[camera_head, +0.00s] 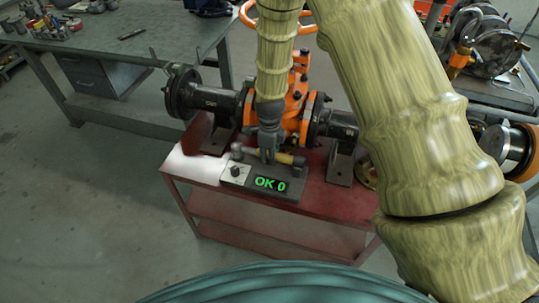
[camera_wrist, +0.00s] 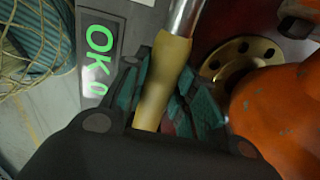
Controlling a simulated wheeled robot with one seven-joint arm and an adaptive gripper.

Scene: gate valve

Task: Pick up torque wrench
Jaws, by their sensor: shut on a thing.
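The torque wrench has a yellow handle (camera_wrist: 163,80) and a shiny metal shaft (camera_wrist: 186,16) in the wrist view. In the head view the wrench (camera_head: 289,159) lies across, at or just over the grey block with the green "OK 0" display (camera_head: 270,184). My gripper (camera_head: 268,154) comes down on it from above. In the wrist view my gripper (camera_wrist: 165,98) has its teal-padded fingers on both sides of the yellow handle, shut on it. The lower handle end is hidden by my gripper. I cannot tell whether the wrench touches the block.
The block stands on a red cart (camera_head: 200,168), in front of the orange gate valve (camera_head: 298,105) with its black flanged pipes. A brass flange (camera_wrist: 238,65) lies close to the handle in the wrist view. A grey workbench (camera_head: 110,45) stands behind left. Open floor lies left.

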